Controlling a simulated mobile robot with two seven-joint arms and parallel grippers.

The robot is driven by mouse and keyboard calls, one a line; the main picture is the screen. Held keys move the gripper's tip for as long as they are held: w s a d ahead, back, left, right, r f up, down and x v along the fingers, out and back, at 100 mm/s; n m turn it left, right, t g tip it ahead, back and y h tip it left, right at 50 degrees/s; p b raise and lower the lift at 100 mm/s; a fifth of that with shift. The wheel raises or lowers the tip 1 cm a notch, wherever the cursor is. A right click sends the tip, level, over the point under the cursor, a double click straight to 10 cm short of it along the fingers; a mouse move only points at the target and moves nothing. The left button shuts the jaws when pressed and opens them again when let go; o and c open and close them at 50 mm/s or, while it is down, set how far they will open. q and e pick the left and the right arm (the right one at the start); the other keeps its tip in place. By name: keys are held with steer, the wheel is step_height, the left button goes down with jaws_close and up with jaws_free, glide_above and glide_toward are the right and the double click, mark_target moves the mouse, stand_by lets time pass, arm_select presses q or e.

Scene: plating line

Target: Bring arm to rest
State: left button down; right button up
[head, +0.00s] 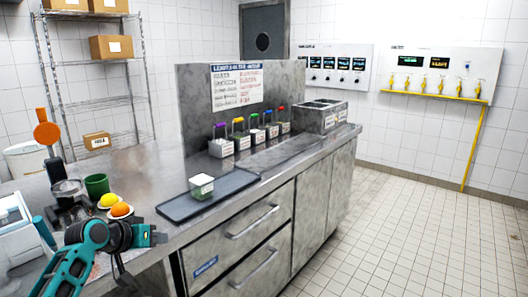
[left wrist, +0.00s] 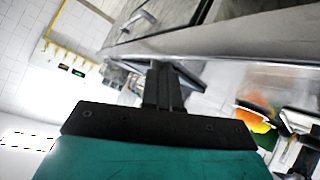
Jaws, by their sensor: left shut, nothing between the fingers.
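My left gripper (head: 160,236) is at the counter's front edge in the head view, at the end of my teal and black arm. Its fingers are together with nothing between them. In the left wrist view the closed black fingers (left wrist: 164,85) point toward the counter edge. A small plate with a yellow and an orange fruit-like item (head: 121,209) lies just behind the gripper, apart from it. My right gripper does not show in either view.
The steel counter (head: 150,165) holds a dark tray (head: 240,182) with a small clear container (head: 201,187) and a green cup (head: 96,185). Several containers with coloured handles (head: 255,134) stand at the back. Drawers (head: 250,225) front the counter. The tiled floor (head: 400,220) at right is clear.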

arm_select(q)
steer(key=w+a+r+t+y, duration=0.2)
steer(key=a, duration=0.1)
steer(key=w+a+r+t+y, duration=0.1)
steer(key=a, duration=0.1)
steer(key=shift+w+a+r+y, duration=0.25)
steer(key=shift+r+y, duration=0.05)
step_height(320, 180, up, 7)
steer(key=w+a+m+t+y, duration=0.1)
steer(key=a+m+t+y, duration=0.15)
steer(key=t, duration=0.25)
steer(key=s+d+f+g+h, duration=0.1)
steer(key=s+d+f+g, duration=0.1)
steer(key=s+d+f, duration=0.6)
steer(key=s+d+f+g+h, duration=0.1)
steer(key=s+f, duration=0.6)
steer(key=f, duration=0.5)
steer(key=s+d+f+g, duration=0.1)
steer(key=s+d+f, duration=0.1)
steer(key=s, duration=0.5)
steer(key=s+d+f+g+h, duration=0.1)
steer(key=s+d+f, duration=0.2)
steer(key=s, duration=0.4)
steer(key=s+d+f+g, duration=0.2)
steer(key=s+f, duration=0.2)
steer(key=s, duration=0.4)
steer(key=shift+d, duration=0.35)
steer(key=shift+f+n+h, duration=0.1)
steer(key=shift+n+h, duration=0.15)
